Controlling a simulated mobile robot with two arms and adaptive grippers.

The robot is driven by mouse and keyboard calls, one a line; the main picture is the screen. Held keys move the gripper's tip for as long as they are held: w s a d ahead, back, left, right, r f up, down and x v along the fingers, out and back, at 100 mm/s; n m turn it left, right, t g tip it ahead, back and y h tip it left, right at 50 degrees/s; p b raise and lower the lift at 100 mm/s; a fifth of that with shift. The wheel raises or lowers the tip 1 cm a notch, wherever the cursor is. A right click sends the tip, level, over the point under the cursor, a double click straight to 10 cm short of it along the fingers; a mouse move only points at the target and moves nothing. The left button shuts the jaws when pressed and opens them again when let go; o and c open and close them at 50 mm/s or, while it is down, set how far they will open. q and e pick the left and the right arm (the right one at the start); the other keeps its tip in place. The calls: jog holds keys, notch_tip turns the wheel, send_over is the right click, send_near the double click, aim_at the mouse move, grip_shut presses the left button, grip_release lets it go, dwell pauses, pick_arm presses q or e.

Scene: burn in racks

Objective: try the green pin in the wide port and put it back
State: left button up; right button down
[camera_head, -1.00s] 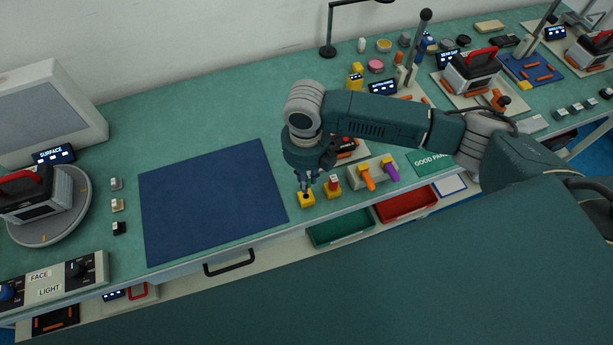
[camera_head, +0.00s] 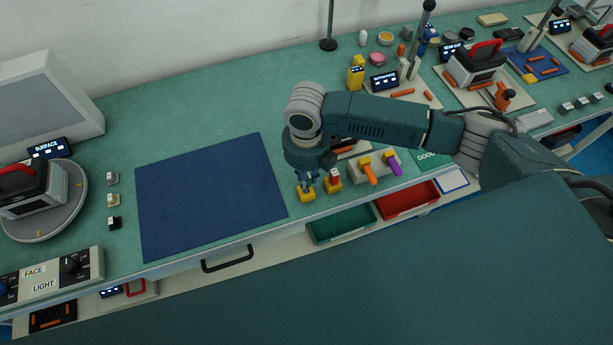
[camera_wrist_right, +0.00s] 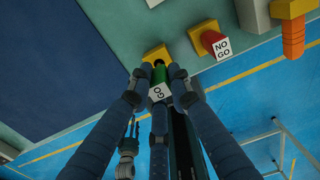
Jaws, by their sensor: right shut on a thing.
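My right gripper (camera_head: 306,183) is low over a yellow block (camera_head: 306,195) near the bench's front edge. In the right wrist view the fingers (camera_wrist_right: 160,88) are shut on the green pin (camera_wrist_right: 159,73), which has a white GO tag (camera_wrist_right: 160,92). The pin's far end is at the yellow block (camera_wrist_right: 156,53); how deep it sits in it I cannot tell. A red NO GO pin (camera_wrist_right: 211,40) stands in a second yellow block beside it, also seen in the head view (camera_head: 333,176). I cannot make out the wide port. My left gripper is out of view.
A grey block with orange (camera_head: 369,173) and purple (camera_head: 393,166) handled pieces is right of the pins. A blue mat (camera_head: 208,197) lies clear to the left. Green (camera_head: 340,224) and red (camera_head: 405,200) trays are below the front edge.

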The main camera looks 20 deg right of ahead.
jog(key=shift+p, duration=0.6)
dwell(1.4)
jog(key=shift+f+b, duration=0.75)
jog(key=shift+f, duration=0.55)
dwell(2.0)
dwell(0.9)
jog(key=c, duration=1.5)
grip_release()
jog(key=shift+c, duration=0.2)
notch_tip(320, 180, up, 12)
jog(key=shift+a, duration=0.1)
